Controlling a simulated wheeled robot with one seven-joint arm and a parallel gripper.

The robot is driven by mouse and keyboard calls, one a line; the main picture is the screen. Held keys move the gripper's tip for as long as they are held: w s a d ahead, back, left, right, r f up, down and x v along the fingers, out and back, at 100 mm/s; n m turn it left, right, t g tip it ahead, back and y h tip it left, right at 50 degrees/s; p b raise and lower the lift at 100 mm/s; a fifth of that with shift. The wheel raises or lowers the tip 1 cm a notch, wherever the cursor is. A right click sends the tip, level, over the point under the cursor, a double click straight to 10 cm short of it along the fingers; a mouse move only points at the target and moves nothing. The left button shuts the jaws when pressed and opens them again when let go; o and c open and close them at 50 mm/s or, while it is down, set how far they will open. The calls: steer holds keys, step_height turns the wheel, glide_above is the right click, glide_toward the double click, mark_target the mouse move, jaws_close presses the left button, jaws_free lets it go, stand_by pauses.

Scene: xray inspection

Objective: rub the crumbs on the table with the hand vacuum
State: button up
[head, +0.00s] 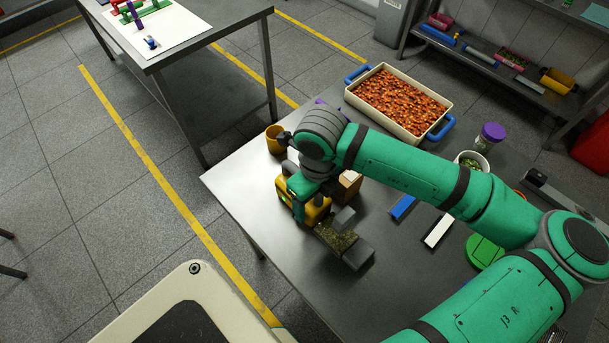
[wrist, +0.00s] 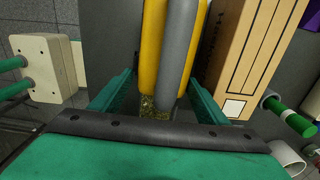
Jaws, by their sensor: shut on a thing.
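The hand vacuum (head: 317,211), yellow with grey parts, is in my gripper (head: 300,199) above the left part of the steel table (head: 240,187). The wrist view shows its yellow body (wrist: 152,45) and grey middle (wrist: 178,50) between the green fingers of my gripper (wrist: 160,98), which is shut on it.
A cardboard box (head: 349,186) stands close to the right of the vacuum; it shows large in the wrist view (wrist: 252,55). A yellow cup (head: 274,139) stands behind. A tray of orange pieces (head: 440,104) is at the back. A blue bar (head: 402,207) and white-black bar (head: 438,231) lie right.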

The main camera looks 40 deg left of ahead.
steer(key=shift+o, duration=0.2)
steer(key=shift+a, duration=1.25)
steer(key=shift+w+r, duration=0.1)
steer(key=shift+r, duration=4.15)
